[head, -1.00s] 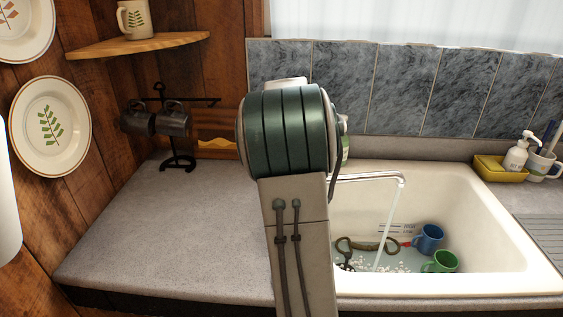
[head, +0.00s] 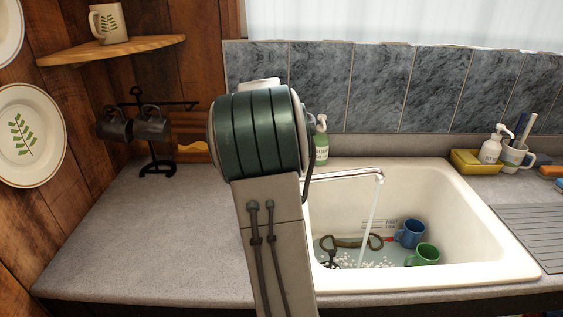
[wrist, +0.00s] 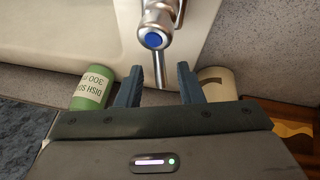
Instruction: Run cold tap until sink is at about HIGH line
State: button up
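The white sink (head: 455,215) is at the right in the head view. A stream of water (head: 370,225) runs from the chrome spout (head: 345,174) into shallow, foamy water (head: 378,258). Marked lines (head: 378,223) show on the sink's back wall, with the water surface apparently below them; their lettering is too small to read surely. In the wrist view, the tap handle with a blue cap (wrist: 153,40) is just beyond my gripper (wrist: 159,78). The fingers are apart with nothing clamped between them. My arm hides the gripper and tap handle in the head view.
A blue mug (head: 409,234), a green mug (head: 424,254) and a metal horse bit (head: 352,243) lie in the sink. A green dish soap bottle (wrist: 92,90) stands near my gripper. A mug rack (head: 155,130) is at left.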

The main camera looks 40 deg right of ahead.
jog(key=v, duration=1.3)
jog(key=shift+a+r+b, duration=0.15)
jog(key=shift+r+b, duration=0.15)
jog(key=shift+b, duration=0.1)
jog(key=shift+s, duration=0.1)
